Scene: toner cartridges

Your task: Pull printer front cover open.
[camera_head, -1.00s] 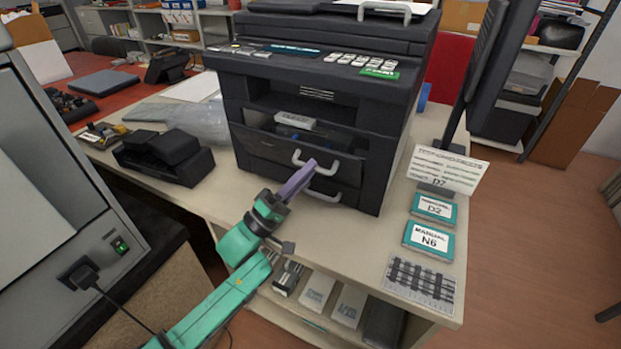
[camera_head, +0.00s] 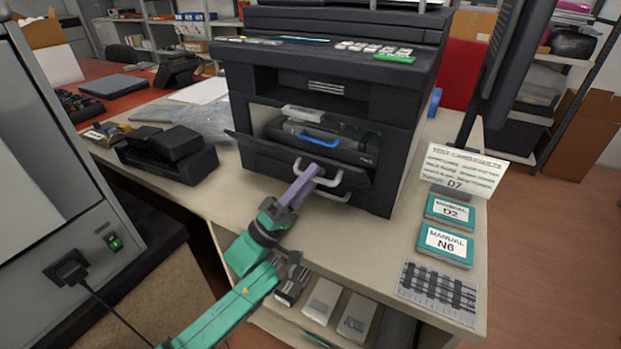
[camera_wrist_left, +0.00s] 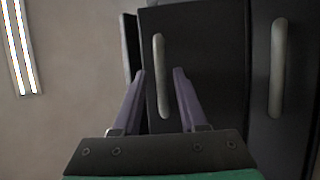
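The printer (camera_head: 330,105) stands on the table. Its dark front cover (camera_head: 262,155) is tilted outward at the top, partly open. A toner cartridge with a blue handle (camera_head: 318,140) shows in the opening behind it. My left gripper (camera_head: 318,170) is at the light grey cover handle (camera_head: 336,180). In the left wrist view its purple fingers (camera_wrist_left: 160,72) stand on both sides of a grey handle (camera_wrist_left: 158,50), set close around it. The contact itself is not clear. A second handle shows to the right (camera_wrist_left: 279,70). My right gripper is out of view.
A black device (camera_head: 165,155) sits left of the printer. A sign (camera_head: 462,170), two manuals (camera_head: 450,210) (camera_head: 445,244) and a gridded sheet (camera_head: 437,290) lie or stand on the right. Bare tabletop (camera_head: 365,235) lies in front of the printer.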

